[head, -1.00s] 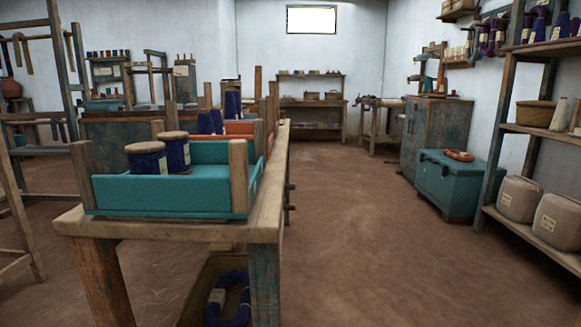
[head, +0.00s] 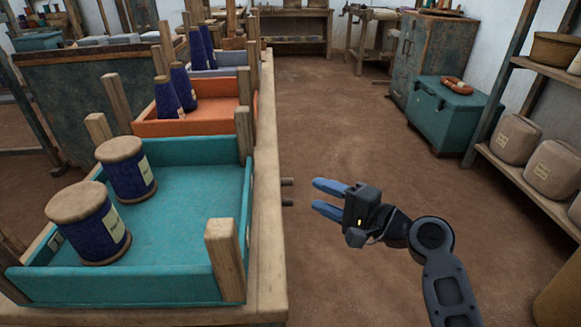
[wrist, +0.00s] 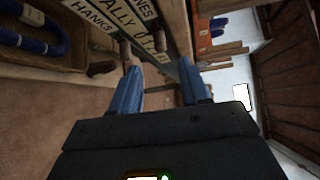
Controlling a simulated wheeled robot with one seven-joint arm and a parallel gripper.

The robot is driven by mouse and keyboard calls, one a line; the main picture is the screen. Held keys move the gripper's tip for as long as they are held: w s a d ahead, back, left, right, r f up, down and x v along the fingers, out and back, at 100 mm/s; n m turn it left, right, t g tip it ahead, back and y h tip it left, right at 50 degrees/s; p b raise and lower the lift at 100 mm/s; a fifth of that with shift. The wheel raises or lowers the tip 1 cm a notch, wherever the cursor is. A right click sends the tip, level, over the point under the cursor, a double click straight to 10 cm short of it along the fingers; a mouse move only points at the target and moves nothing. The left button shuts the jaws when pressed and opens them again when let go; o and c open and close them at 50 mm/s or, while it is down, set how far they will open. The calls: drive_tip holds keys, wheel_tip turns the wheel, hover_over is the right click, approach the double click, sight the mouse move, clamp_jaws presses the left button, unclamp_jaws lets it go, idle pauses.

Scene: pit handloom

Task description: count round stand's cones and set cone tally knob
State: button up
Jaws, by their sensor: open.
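My gripper (head: 328,198) is open and empty, beside the right side of the long bench. Two short dark knobs stick out from the bench side, an upper one (head: 287,182) and a lower one (head: 288,202), just left of my fingertips and apart from them. In the wrist view, my blue fingers (wrist: 158,82) point toward the knobs, beside a label board (wrist: 104,30) with "TALLY", "HANKS" and a partly hidden word ending in "NES". Dark blue cones (head: 167,98) stand in the orange tray, with more in the grey tray behind. I cannot make out a round stand.
A teal tray (head: 200,287) with two blue spools (head: 88,222) stands at the bench's near end. The orange tray (head: 158,127) and grey tray (head: 222,71) follow behind. A teal chest (head: 450,112) and shelf stand right. The floor between is clear.

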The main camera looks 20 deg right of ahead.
sight(286, 182)
drive_tip(key=b+x, duration=0.1)
drive_tip(key=x, duration=0.6)
drive_tip(key=shift+w+a, duration=0.2)
drive_tip(key=shift+w, duration=0.15)
clamp_jaws()
idle(0.4)
